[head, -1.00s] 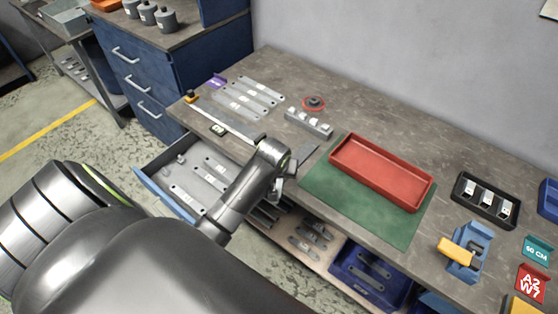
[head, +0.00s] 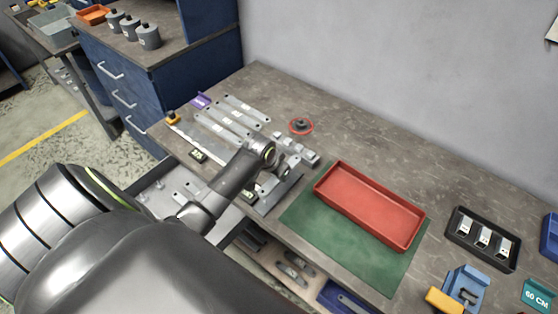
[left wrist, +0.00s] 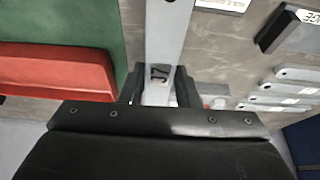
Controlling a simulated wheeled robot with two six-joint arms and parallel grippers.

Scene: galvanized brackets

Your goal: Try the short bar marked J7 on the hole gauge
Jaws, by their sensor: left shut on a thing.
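In the head view my left gripper (head: 257,186) is over the table's front edge, partly hidden by its own wrist. In the left wrist view the gripper (left wrist: 158,88) is shut on a flat grey bar (left wrist: 166,45), the short bar. A mark that looks like J7 shows on it between the fingers, and a hole shows near the top edge. A dark block (left wrist: 285,28) at the upper right has a cut-off label that seems to end in GE. It may be the hole gauge; it seems to be the small dark block (head: 198,155) in the head view. The bar is apart from it.
A red tray (head: 325,192) stands on a green mat (head: 300,220). Several long bars (head: 228,117) lie at the back left. A grey block with several light pieces (head: 297,148) stands behind my gripper. A black tray (head: 456,232) is at the right. An open drawer lies below.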

